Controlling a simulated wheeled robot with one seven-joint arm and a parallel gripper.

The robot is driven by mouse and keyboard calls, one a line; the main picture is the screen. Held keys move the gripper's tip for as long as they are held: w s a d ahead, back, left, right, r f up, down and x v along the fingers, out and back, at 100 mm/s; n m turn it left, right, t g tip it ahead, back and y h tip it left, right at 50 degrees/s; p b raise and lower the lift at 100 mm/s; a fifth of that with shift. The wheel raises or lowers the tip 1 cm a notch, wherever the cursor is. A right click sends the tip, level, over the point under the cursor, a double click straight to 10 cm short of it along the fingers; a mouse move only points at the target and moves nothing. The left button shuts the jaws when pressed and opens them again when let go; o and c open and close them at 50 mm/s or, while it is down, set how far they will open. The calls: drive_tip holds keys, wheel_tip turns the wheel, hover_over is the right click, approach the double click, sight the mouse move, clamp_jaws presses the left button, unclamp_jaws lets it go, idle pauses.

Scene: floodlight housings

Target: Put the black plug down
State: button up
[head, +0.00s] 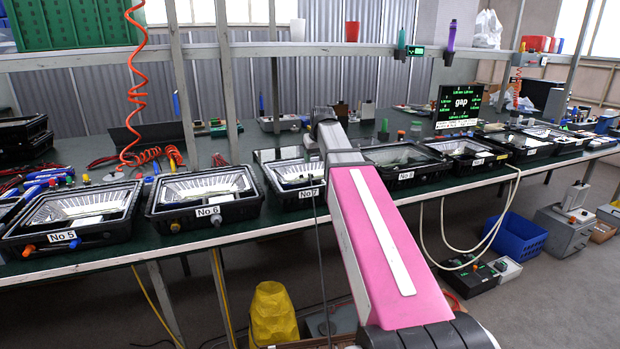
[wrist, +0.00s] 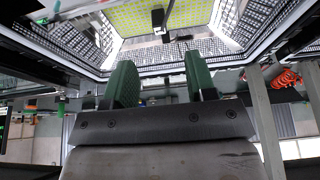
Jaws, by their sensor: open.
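My gripper (wrist: 163,84) shows in the wrist view with its two green-padded fingers apart and nothing visible between them. Beyond the fingertips is an open floodlight housing with a grid-patterned reflector (wrist: 72,40) and a yellow panel (wrist: 205,14). A small dark piece (wrist: 158,18) shows against that panel; I cannot tell if it is the black plug. In the head view my pink arm reaches over the bench between housing No 7 (head: 298,194) and housing No 8 (head: 425,174), and hides the gripper. I cannot make out the black plug for sure.
More housings, No 5 (head: 62,237) and No 6 (head: 207,212), stand along the front of the bench to the left, and several to the right. A small screen reading "gap" (head: 460,104) stands behind them. An orange coiled hose (head: 136,80) hangs at the left.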

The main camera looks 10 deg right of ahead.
sight(311, 174)
drive_tip(key=x, duration=0.4)
drive_tip(key=shift+w+f, duration=0.1)
drive_tip(key=shift+f, duration=0.05)
drive_tip(key=shift+w+x, duration=0.2)
drive_tip(key=shift+x, duration=1.1)
drive_tip(key=shift+w+x, duration=0.15)
drive_tip(key=shift+x, duration=1.2)
clamp_jaws()
